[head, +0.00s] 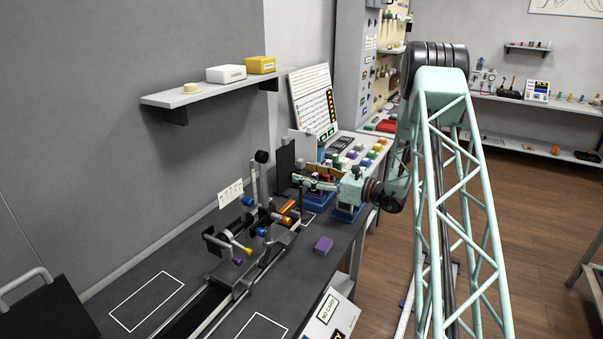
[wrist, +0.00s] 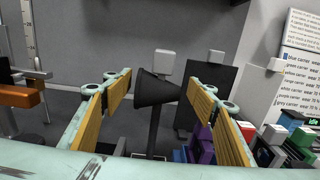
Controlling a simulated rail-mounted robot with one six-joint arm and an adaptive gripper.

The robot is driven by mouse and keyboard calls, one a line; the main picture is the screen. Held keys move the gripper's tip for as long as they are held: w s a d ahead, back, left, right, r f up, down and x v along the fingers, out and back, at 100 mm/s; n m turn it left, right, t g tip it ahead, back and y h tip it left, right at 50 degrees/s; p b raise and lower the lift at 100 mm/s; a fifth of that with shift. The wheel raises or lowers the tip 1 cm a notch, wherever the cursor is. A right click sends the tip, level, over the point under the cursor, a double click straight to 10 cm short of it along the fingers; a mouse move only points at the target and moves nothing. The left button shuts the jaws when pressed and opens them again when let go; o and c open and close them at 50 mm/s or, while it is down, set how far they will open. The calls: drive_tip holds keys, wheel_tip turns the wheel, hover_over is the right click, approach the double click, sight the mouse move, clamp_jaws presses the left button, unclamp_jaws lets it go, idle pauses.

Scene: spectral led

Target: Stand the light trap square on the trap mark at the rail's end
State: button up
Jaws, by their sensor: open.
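The light trap appears to be the black cone (wrist: 155,91) on a dark post, seen between my fingers in the wrist view.
The rail (head: 205,308) carries several posts and clamps left of my gripper. A black panel (wrist: 208,95) stands right of the cone. Blue carriers (head: 318,199) sit beneath my wrist. The outlined area (head: 146,300) is clear.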

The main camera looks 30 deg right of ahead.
drive_tip(key=p+v, duration=0.1)
drive_tip(key=v, duration=0.9)
drive_tip(key=shift+w, duration=0.1)
drive_tip(key=shift+c, duration=0.9)
idle(0.7)
